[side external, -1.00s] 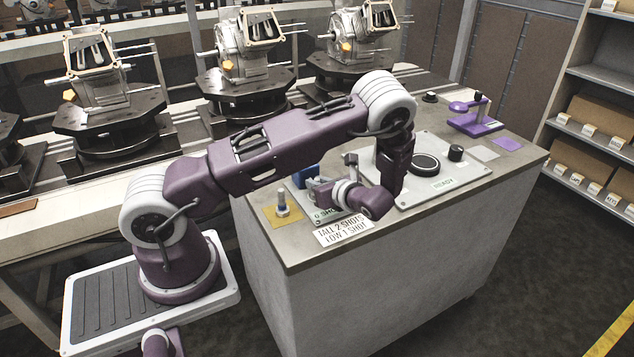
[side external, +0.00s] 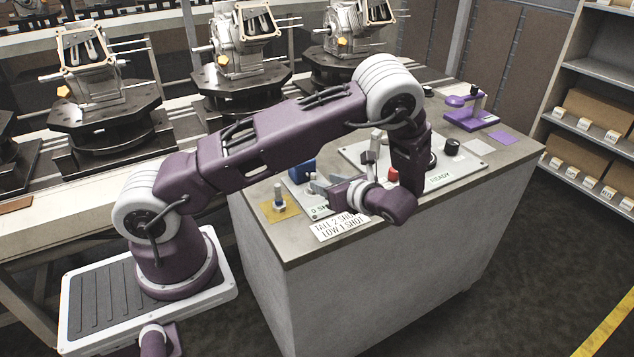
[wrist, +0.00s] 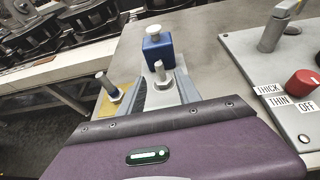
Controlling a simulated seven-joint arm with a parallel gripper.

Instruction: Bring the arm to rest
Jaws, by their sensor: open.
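My gripper (side external: 322,186) is over the left part of the grey bench, pointing left in the side view. In the wrist view its two grey fingers (wrist: 160,98) stand apart. A blue block with a pale knob (wrist: 158,50) and a metal post (wrist: 160,74) show between and beyond the fingers. I see nothing held. The blue block also shows behind the gripper in the side view (side external: 301,170). My arm is bent, with its elbow raised over the bench.
A bolt on a yellow pad (side external: 279,197) is left of the gripper. A panel with a red knob (wrist: 303,82) lies to the right. A purple stand (side external: 470,110) is at the bench's far right. Engine castings (side external: 240,45) sit on the conveyor behind. Shelves (side external: 595,110) stand right.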

